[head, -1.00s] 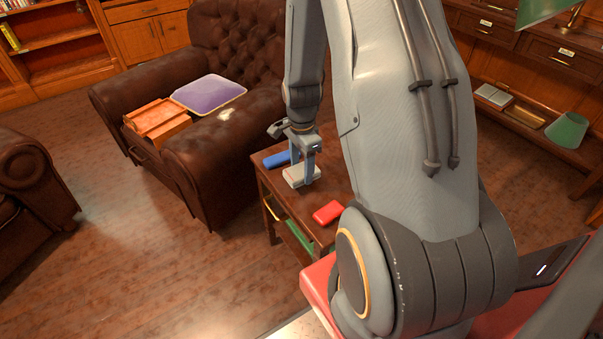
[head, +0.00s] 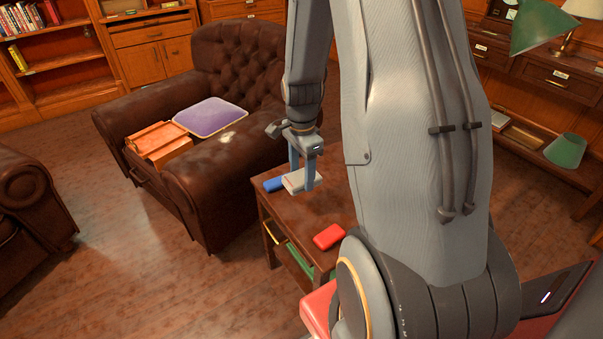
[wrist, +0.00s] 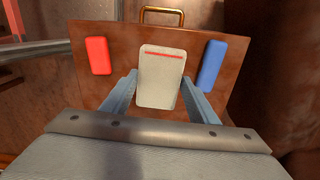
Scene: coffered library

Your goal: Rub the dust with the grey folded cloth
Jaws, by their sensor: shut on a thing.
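The grey folded cloth (head: 298,181) is held between the two fingers of my gripper (head: 302,178), a little above the small wooden side table (head: 297,211). In the wrist view the cloth (wrist: 161,85) is a pale grey block with a red stripe near its far end, and a finger presses on each side of it. A pale, whitish smudge that looks like dust (head: 227,136) is on the near arm of the brown leather armchair (head: 190,160). It lies to the left of my gripper and apart from it.
A blue folded cloth (head: 274,184) and a red one (head: 329,236) lie on the table. The armchair holds a purple cushion (head: 210,117) and an orange wooden tray (head: 160,144). Another leather chair (head: 25,190) stands at left. Open floor lies between the chairs.

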